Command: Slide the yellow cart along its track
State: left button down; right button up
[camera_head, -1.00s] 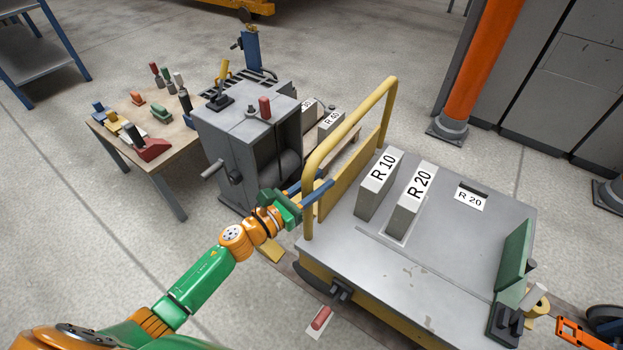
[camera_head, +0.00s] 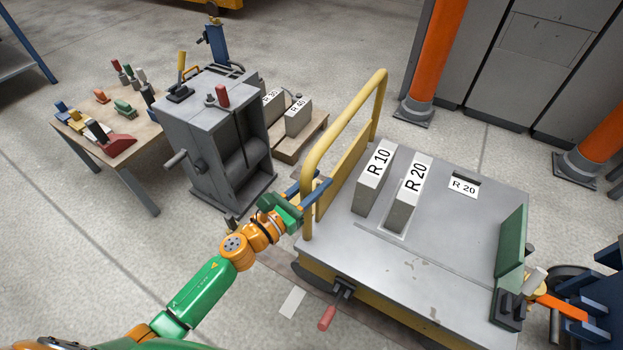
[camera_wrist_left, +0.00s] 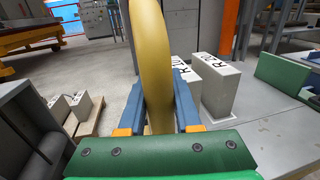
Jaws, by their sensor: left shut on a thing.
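The yellow cart (camera_head: 440,285) has a grey top and a yellow hoop handle (camera_head: 345,115) at its left end. My left gripper (camera_head: 314,192) is shut on the near upright of this handle. In the left wrist view the yellow handle (camera_wrist_left: 150,50) stands between the two blue fingers (camera_wrist_left: 158,105). Two grey blocks, R 10 (camera_head: 373,182) and R 20 (camera_head: 408,200), stand on the cart top. Part of the track shows beneath the cart's near side; the cart hides the rest.
A grey machine (camera_head: 205,135) and a wooden table (camera_head: 140,140) with small coloured parts stand at the left. A red-handled lever (camera_head: 327,317) sticks out from the cart's near side. Orange posts (camera_head: 434,50) stand behind. Blue and orange equipment (camera_head: 590,290) is close at the cart's right end.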

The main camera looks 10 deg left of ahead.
aim_at(303, 197)
pick_arm(q)
jog(key=shift+s+d+f, duration=0.1)
pick_arm(e)
jog(key=shift+w, duration=0.15)
pick_arm(q)
jog(key=c, duration=0.7)
grip_release()
jog(key=shift+o, duration=0.5)
pick_arm(e)
jog(key=shift+s+d, duration=0.1)
jog(key=shift+s, duration=0.35)
pick_arm(q)
jog(key=shift+s, duration=0.1)
jog(key=v, duration=0.6)
jog(key=shift+s+a, duration=0.25)
jog(key=shift+s, duration=0.05)
pick_arm(e)
jog(key=shift+w, duration=0.4)
